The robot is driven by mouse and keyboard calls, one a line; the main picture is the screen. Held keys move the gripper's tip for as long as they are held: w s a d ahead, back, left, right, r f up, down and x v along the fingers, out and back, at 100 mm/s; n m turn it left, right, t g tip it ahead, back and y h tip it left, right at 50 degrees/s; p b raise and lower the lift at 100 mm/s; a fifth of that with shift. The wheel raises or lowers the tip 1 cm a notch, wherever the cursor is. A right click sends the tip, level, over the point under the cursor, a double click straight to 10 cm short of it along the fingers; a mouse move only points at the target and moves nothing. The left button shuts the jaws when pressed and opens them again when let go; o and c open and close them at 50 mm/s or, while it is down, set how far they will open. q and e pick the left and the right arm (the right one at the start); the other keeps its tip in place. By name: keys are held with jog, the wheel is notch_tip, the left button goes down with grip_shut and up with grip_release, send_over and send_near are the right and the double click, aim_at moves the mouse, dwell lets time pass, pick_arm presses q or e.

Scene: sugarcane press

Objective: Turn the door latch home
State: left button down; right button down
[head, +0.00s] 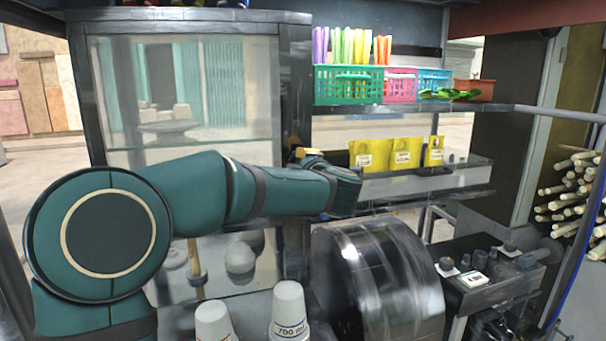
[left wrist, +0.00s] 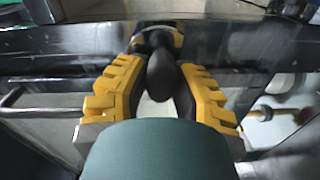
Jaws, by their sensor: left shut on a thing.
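The glass-paned cabinet door (head: 188,14) stands behind my left arm in the head view, with a dark frame. My left gripper (head: 308,154) is at the right edge of this door, seen from the side and mostly covered by my own wrist. In the left wrist view my yellow-padded left gripper (left wrist: 163,70) is shut on a dark rounded handle, which I take as the door latch (left wrist: 165,80). The handle lies between the two pads and points toward the camera. The latch is hidden in the head view. My right gripper is not in view.
Right of the door, a shelf holds a green basket (head: 348,86) and a pink basket (head: 400,86); yellow packets (head: 407,152) stand below. A large dark drum (head: 375,285) and white cups (head: 290,305) are underneath. Pale cane stalks (head: 575,190) lie far right.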

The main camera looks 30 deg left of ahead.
pick_arm(q)
jog(key=shift+f+n, duration=0.1)
jog(key=shift+n, duration=0.3)
jog(key=shift+b, duration=0.3)
jog(key=c, duration=0.8)
grip_release()
jog(key=shift+o, duration=0.2)
jog(key=v, duration=1.2)
